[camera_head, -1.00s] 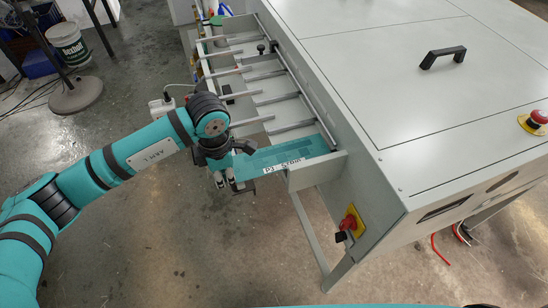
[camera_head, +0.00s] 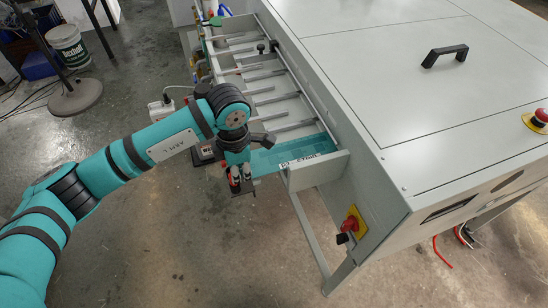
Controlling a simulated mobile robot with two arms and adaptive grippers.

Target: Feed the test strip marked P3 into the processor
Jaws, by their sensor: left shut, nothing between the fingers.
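The teal test strip marked P3 (camera_head: 292,150) lies flat in the nearest lane of the processor's feed side, just inside the front side plate. Its white label faces up near the front edge. Its right end is at the slot along the processor (camera_head: 420,95); I cannot tell how far it reaches inside. My left gripper (camera_head: 240,186) points down at the outer left end of the strip, shut with nothing held. The gripper and wrist cover part of that end, so I cannot tell whether they touch. My right gripper is out of view.
Several grey feed bars (camera_head: 268,101) stick out from the processor behind the strip. A red-and-yellow switch (camera_head: 352,223) is on the near side. A white bucket (camera_head: 69,45) and a round stand base (camera_head: 75,97) are at far left. The floor in front is clear.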

